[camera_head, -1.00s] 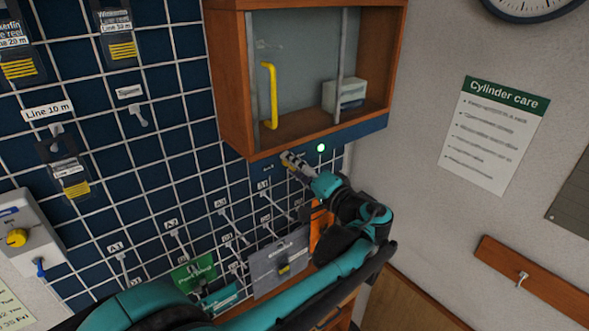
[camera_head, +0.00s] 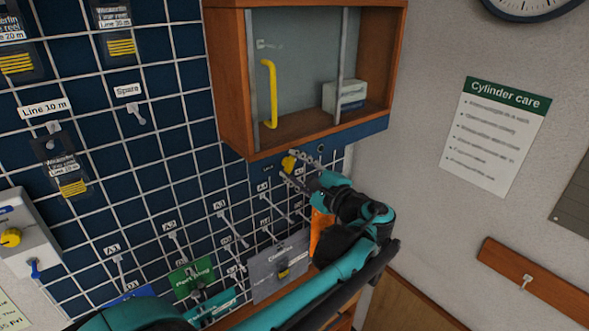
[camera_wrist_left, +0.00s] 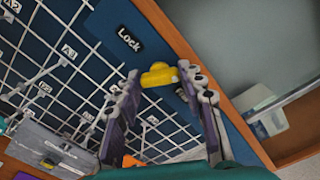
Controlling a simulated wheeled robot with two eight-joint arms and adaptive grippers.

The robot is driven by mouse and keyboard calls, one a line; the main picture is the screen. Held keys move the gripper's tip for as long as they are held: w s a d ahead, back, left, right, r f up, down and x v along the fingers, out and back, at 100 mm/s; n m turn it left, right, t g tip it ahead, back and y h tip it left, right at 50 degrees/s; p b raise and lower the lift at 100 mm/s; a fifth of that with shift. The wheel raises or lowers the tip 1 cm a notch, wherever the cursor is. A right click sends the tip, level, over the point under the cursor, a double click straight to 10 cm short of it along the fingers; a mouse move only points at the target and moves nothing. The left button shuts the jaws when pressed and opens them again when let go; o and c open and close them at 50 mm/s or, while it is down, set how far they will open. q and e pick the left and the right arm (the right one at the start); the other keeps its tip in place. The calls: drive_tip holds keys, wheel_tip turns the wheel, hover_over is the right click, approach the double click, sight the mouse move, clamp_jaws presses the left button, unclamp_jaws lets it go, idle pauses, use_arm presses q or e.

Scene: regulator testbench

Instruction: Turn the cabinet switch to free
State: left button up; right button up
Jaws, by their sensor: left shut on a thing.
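The cabinet switch is a small yellow knob (camera_head: 289,163) on the dark blue panel just under the cabinet (camera_head: 228,85). The knob also shows in the left wrist view (camera_wrist_left: 159,75), beside a black "Lock" label (camera_wrist_left: 130,40). My left gripper (camera_head: 292,165) is at the knob, its fingertips (camera_wrist_left: 158,80) on either side of it, shut on it. The fingers partly hide the knob, and its exact setting is hard to read. The indicator lamp (camera_head: 320,148) right of the knob is dark. My right gripper is not in view.
The cabinet has a glass front with a yellow handle (camera_head: 269,95) and a white box (camera_head: 344,95) inside. Below the panel are a wire grid with hooks, a grey pouch (camera_head: 278,272) and an orange item (camera_head: 320,232). The wall to the right is clear near the arm.

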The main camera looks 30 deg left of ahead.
use_arm(q)
drive_tip(key=shift+m, duration=1.5)
drive_tip(key=o, duration=1.2)
drive_tip(key=shift+c, duration=0.2)
drive_tip(key=v, duration=1.2)
drive_tip(key=shift+f, duration=0.2)
